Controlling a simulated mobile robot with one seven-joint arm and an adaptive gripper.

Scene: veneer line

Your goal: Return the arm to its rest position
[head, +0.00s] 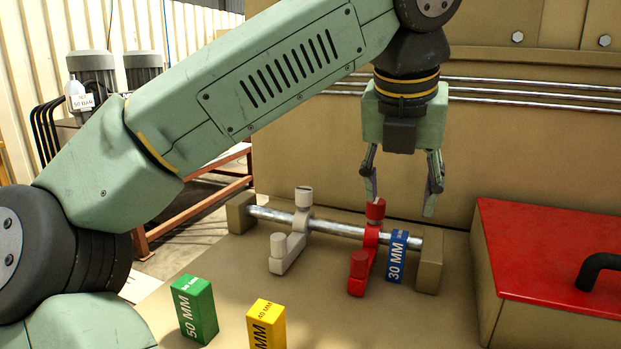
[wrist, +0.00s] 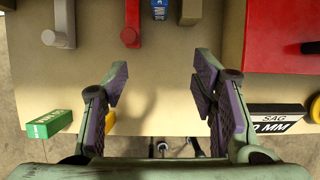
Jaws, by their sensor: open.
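My gripper (head: 403,190) is open and empty. In the head view it hangs pointing down, above the right part of a metal rod with a red clamp (head: 371,245) and a blue 30 MM block (head: 397,256). In the wrist view the two fingers (wrist: 160,90) are spread apart with bare tan table between them. My arm reaches across the head view from the lower left to the upper right.
A white clamp (head: 290,240) sits on the rod (head: 340,228). Green (head: 195,310) and yellow (head: 266,325) blocks stand in front. A box with a red lid (head: 550,250) is at right. A black SAG block (wrist: 280,118) shows in the wrist view. A panel rises behind.

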